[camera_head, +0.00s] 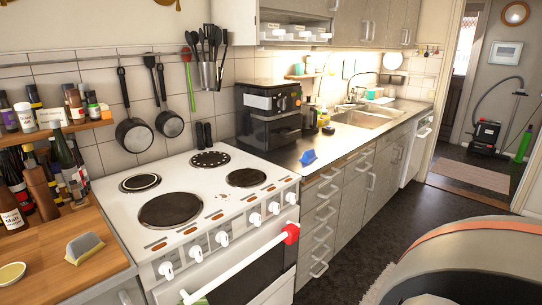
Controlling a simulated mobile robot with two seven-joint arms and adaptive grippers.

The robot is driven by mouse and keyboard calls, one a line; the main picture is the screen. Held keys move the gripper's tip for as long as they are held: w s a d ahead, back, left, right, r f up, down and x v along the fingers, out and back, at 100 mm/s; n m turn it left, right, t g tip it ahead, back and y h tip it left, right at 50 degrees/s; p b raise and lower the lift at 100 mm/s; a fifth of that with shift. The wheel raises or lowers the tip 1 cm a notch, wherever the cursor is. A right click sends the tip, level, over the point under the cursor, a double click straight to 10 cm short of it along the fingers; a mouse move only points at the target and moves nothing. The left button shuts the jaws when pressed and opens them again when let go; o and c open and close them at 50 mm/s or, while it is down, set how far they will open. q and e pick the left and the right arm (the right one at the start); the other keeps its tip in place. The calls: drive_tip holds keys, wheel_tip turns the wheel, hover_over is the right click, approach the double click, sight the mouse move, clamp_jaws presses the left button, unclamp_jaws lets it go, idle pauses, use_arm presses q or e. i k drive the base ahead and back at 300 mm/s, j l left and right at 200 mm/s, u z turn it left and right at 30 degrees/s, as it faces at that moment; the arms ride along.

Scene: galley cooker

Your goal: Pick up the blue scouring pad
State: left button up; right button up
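The small blue thing, which looks like the blue scouring pad (308,157), lies on the steel counter (340,142) just right of the white cooker (215,205). It is close to the counter's front edge, in front of the black air-fryer-like appliance (270,115). Its fine shape is too small to tell. A grey and pale yellow sponge-like block (84,248) sits on the wooden worktop (60,275) at the left. Neither of my grippers is in view.
The cooker top has several dark hotplates (170,209). A red round thing (291,233) is at the oven front. Bottles crowd the left wall. A sink (366,117) is farther along the counter. Dark floor (350,255) lies between the cabinets and a rounded grey form (465,260).

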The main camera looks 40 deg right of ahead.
sight(309, 156)
drive_tip(key=l+u, duration=0.3)
drive_tip(key=l, duration=0.15)
drive_tip(key=l+u, duration=0.45)
drive_tip(key=l, duration=0.25)
drive_tip(key=k+l+u, duration=0.1)
drive_tip(key=l, duration=0.25)
drive_tip(key=k+l+u, duration=0.1)
drive_tip(key=l, duration=0.25)
drive_tip(key=k+l, duration=0.1)
drive_tip(key=l, duration=0.3)
drive_tip(key=k+l, duration=0.1)
drive_tip(key=l, duration=0.25)
drive_tip(key=k+l+u, duration=0.1)
drive_tip(key=l, duration=0.3)
drive_tip(key=k+l, duration=0.15)
drive_tip(key=l, duration=0.2)
drive_tip(key=k+l, duration=0.1)
drive_tip(key=l, duration=0.3)
